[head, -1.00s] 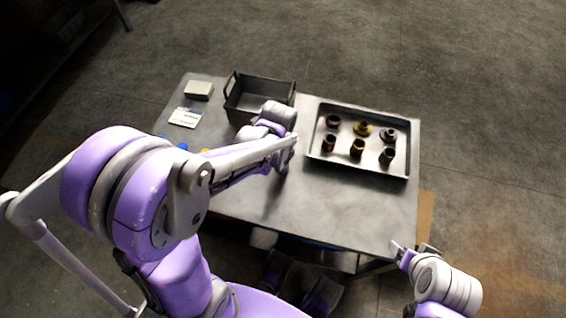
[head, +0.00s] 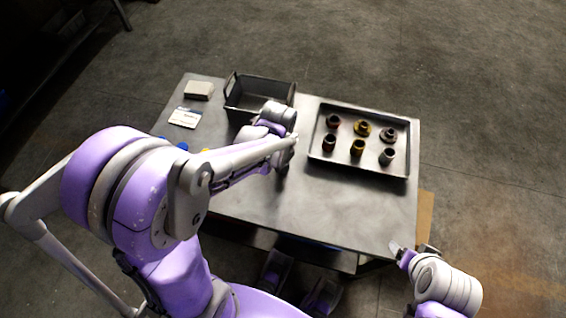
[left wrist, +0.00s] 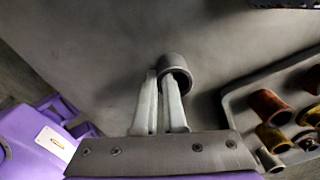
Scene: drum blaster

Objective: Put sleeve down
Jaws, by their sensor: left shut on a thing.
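A grey cylindrical sleeve (left wrist: 176,70) with an open dark end shows in the left wrist view. My left gripper (left wrist: 163,100) is shut on it, with the fingertips at its rim. In the head view my left gripper (head: 285,165) is over the middle of the table, left of the tray, and the sleeve is largely hidden there. I cannot tell whether the sleeve touches the tabletop. My right gripper (head: 413,251) is empty, its fingers apart, near the table's front right corner.
A metal tray (head: 319,150) on the right of the table (head: 330,205) holds several brown, yellow and grey fittings. A dark open bin (head: 240,113) stands at the back. A small box (head: 199,90) and a white card (head: 185,117) lie at the back left. The front right tabletop is clear.

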